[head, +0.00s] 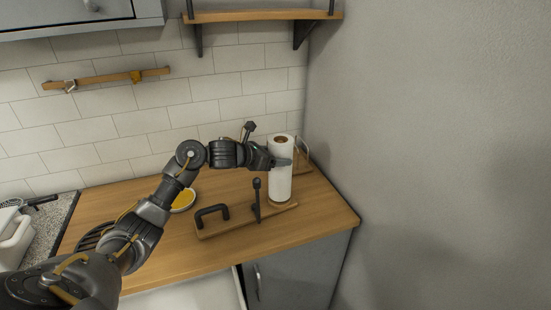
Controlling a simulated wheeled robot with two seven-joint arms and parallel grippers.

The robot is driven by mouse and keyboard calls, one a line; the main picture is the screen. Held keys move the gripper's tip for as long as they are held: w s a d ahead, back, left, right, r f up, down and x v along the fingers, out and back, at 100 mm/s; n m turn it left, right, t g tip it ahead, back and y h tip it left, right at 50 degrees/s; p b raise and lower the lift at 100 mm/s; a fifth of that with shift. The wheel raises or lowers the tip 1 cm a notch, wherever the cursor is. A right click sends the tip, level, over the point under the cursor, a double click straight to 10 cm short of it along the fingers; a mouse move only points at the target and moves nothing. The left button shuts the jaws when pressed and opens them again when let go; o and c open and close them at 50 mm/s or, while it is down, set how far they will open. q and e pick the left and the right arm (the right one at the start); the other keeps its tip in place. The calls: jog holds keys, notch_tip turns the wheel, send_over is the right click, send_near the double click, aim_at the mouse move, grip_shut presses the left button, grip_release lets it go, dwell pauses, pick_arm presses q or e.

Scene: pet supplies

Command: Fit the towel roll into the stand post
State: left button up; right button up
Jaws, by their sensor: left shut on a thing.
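The white towel roll (279,184) stands roughly upright at the right part of the counter, with its brown core showing at the top. My left gripper (282,162) comes in from the left and is shut on the roll's upper half. The stand is a flat wooden base (232,222) with a black handle at its left end and a dark upright post (257,200) with a knob, just left of the roll. The roll's lower end is over or on the right part of the base; I cannot tell if it touches. No post shows in the core. My right gripper is not in view.
The wooden counter (305,222) is clear in front and right of the stand. A yellow round dish (184,200) lies behind my left forearm. A wire holder (302,152) stands behind the roll. A grey wall closes off the right, and a shelf (262,15) hangs above.

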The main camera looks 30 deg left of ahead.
pick_arm(q)
jog(key=shift+f, duration=0.7)
jog(key=o, duration=1.3)
jog(key=b+v, duration=0.3)
jog(key=v, duration=0.9)
